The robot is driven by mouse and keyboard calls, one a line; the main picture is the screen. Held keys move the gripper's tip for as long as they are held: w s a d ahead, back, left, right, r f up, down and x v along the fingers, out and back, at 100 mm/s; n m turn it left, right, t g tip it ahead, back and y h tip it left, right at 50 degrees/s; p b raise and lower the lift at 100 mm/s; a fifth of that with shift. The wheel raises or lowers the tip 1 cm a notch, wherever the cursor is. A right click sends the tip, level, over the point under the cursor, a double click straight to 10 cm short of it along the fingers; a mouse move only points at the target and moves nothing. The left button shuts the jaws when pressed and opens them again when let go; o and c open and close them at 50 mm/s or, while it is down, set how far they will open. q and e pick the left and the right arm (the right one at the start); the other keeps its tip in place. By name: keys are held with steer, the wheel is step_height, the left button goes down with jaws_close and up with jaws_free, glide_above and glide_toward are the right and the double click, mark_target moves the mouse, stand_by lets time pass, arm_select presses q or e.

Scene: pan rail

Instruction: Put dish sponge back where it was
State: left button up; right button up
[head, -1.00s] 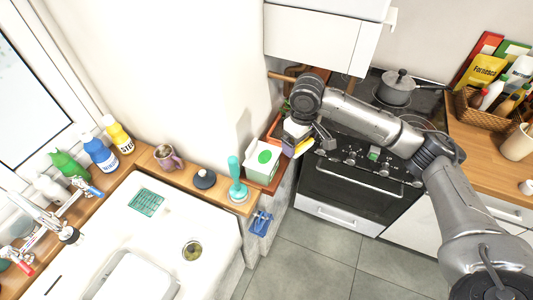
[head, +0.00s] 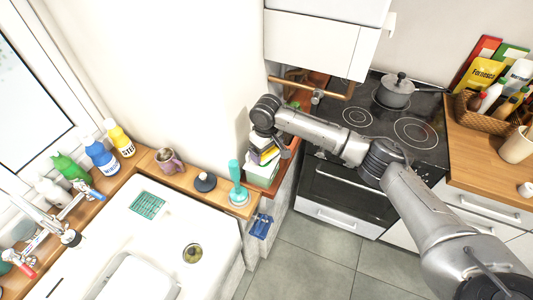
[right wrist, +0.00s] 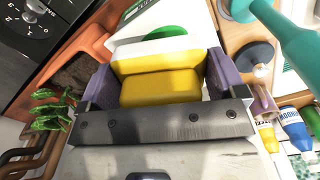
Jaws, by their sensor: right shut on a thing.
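The dish sponge (right wrist: 160,88) is yellow with a white layer; in the right wrist view it sits between the two purple fingers of my right gripper (right wrist: 160,80). The gripper is shut on it. In the head view my right gripper (head: 267,150) points down over the white box, and a bit of the yellow sponge (head: 269,157) shows below it. The white box with a green round mark (head: 262,177) stands just under and beyond the sponge; the gripper partly hides it. I cannot tell whether sponge and box touch. My left gripper is out of view.
A terracotta tray (right wrist: 92,40) with a green plant (right wrist: 50,115) lies beside the box. A teal-handled brush (head: 236,180), a dark round stopper (head: 205,181) and a mug (head: 168,160) line the wooden ledge. The sink (head: 150,235) is in front; the stove (head: 385,125) is right.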

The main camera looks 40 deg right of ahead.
steer(key=shift+f, duration=1.15)
steer(key=shift+f, duration=0.15)
steer(key=o, duration=0.5)
steer(key=shift+o, duration=0.2)
step_height(320, 180, up, 12)
steer(key=shift+r+b, duration=0.15)
steer(key=shift+b, duration=0.15)
